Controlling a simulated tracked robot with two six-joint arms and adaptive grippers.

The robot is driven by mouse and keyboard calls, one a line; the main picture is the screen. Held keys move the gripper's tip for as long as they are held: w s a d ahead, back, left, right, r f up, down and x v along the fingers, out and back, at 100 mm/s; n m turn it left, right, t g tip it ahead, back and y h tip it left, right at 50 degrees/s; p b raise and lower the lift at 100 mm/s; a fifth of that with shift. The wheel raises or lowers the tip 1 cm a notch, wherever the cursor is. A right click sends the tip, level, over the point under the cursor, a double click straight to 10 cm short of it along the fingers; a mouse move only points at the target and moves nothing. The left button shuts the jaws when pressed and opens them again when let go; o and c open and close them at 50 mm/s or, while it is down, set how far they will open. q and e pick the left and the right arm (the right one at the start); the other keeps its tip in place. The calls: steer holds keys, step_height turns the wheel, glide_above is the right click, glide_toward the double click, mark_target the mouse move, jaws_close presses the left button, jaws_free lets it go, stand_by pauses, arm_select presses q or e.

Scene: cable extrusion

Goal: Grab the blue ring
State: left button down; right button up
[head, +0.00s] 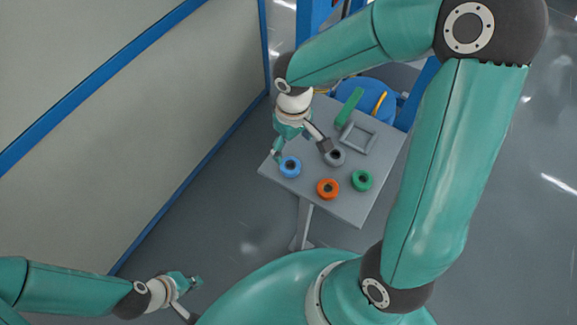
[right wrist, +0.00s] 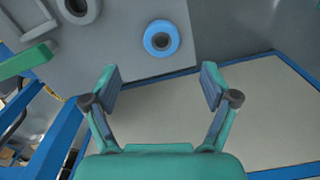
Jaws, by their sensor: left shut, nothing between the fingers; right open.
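The blue ring (head: 290,166) lies on the grey table near its left corner in the head view. In the right wrist view the blue ring (right wrist: 161,39) lies near the table edge, beyond the fingertips and roughly midway between them. My right gripper (head: 301,150) is open above the table, its fingers spread, one near the blue ring and the other near the grey ring. Its open, empty fingers also show in the right wrist view (right wrist: 160,82). My left gripper (head: 196,298) is low at the left, shut and empty, far from the table.
On the table (head: 341,208) are a grey ring (head: 337,158), an orange ring (head: 328,188), a green ring (head: 362,180), a grey square frame (head: 358,139) and a green bar (head: 349,106). A blue-edged panel (head: 190,110) stands left of the table.

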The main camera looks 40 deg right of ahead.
glide_above(291, 163)
steer(key=s, duration=0.1)
steer(key=f, duration=0.4)
steer(key=shift+s+a+f, duration=0.1)
steer(key=shift+s+a, duration=0.1)
steer(key=shift+a, duration=0.1)
steer(key=shift+w+a+f, duration=0.1)
steer(key=shift+w+f, duration=0.05)
steer(key=shift+f, duration=2.5)
steer(key=c, duration=1.2)
steer(key=shift+r, duration=0.15)
steer(key=shift+c, duration=0.2)
